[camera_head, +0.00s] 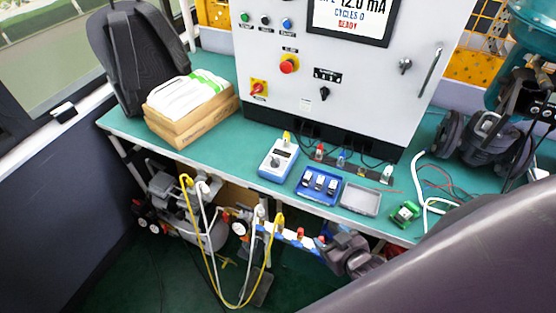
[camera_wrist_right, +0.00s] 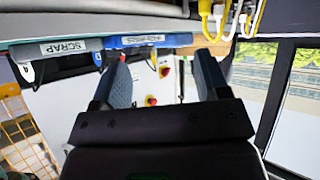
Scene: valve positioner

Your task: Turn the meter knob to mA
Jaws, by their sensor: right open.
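The meter (camera_head: 279,158) is a pale blue and white box lying on the green workbench, left of the blue tray. Its round knob (camera_head: 275,161) shows on its face, but the knob's marks are too small to read. My right gripper (camera_head: 340,250) is low in front of the bench's front edge, below and to the right of the meter and well apart from it. In the right wrist view, the two fingers of my right gripper (camera_wrist_right: 160,70) are spread with nothing between them. I cannot make out the meter there. My left gripper is not in view.
A blue tray (camera_head: 318,200) and a grey tray (camera_head: 361,213) stand right of the meter. The control cabinet (camera_head: 240,75) rises behind. Yellow and white cables (camera_head: 191,225) hang before the bench. A cardboard box (camera_head: 195,117) stands at left. Bench between box and meter is clear.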

